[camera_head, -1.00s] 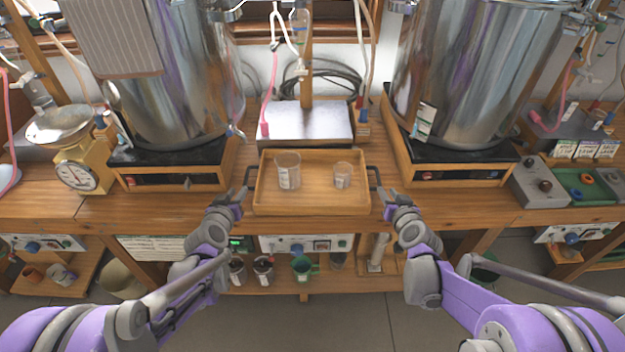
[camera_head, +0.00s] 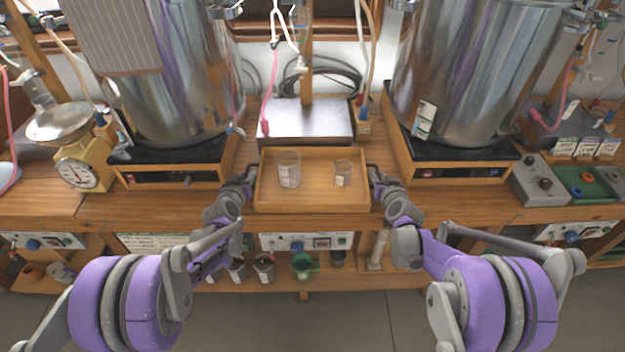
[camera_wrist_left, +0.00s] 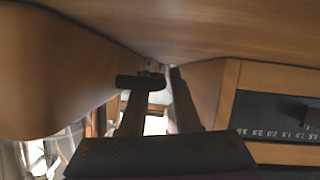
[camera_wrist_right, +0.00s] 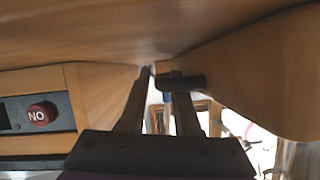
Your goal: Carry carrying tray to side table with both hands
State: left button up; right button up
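The wooden carrying tray (camera_head: 312,207) sits on the bench in front of the metal plate, with a larger clear beaker (camera_head: 288,170) and a smaller one (camera_head: 343,173) upright in it. My left gripper (camera_head: 250,177) is at the tray's left handle, and my right gripper (camera_head: 372,175) is at its right handle. The left handle's dark bar (camera_wrist_left: 140,82) shows at the left fingertips, and the right handle's bar (camera_wrist_right: 182,82) shows at the right ones. Both finger pairs look apart, with a gap between them. Whether the fingers touch the handles is unclear. The side table is not identifiable.
Large steel vessels stand on black-topped bases left (camera_head: 175,150) and right (camera_head: 450,153) of the tray. A yellow scale (camera_head: 84,170) is at the far left. A control box (camera_head: 540,183) is at the right. A lower shelf holds small pots. Floor (camera_head: 330,325) is open in front.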

pick_arm(q)
jog(key=shift+w+f, duration=0.25)
jog(key=shift+w, duration=0.35)
pick_arm(e)
jog(key=shift+w+f, duration=0.25)
jog(key=shift+w, duration=0.35)
pick_arm(q)
grip_shut()
pick_arm(e)
grip_shut()
